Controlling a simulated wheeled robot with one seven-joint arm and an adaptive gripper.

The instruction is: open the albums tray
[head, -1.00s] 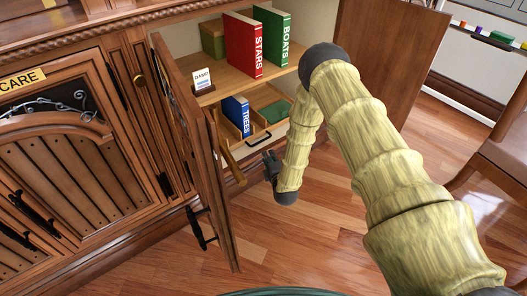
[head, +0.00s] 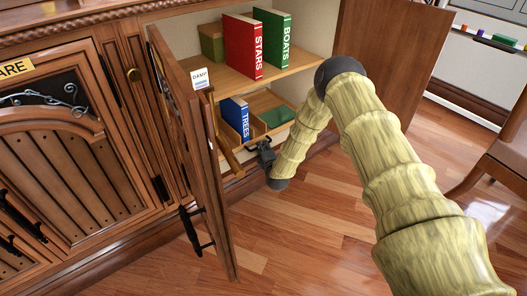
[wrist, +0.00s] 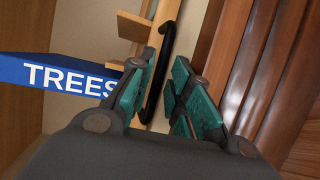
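The wooden tray (head: 258,128) stands low in the open cabinet, with the blue TREES book (head: 236,117) and a green book (head: 277,115) in it. No albums label is legible. My gripper (head: 262,152) is at the tray's front and hides its handle in the head view. In the wrist view, the black handle (wrist: 168,50) runs between the two parted teal-padded fingers of my gripper (wrist: 158,98). The fingers are open around it, and a gap shows on each side. The TREES book (wrist: 60,75) lies left of the fingers in that view.
The left cabinet door (head: 205,170) stands open close to the left of my gripper; the right door (head: 395,60) is also open. A shelf (head: 225,80) above holds the STARS book (head: 243,45) and BOATS book (head: 272,38). A chair (head: 500,150) stands right.

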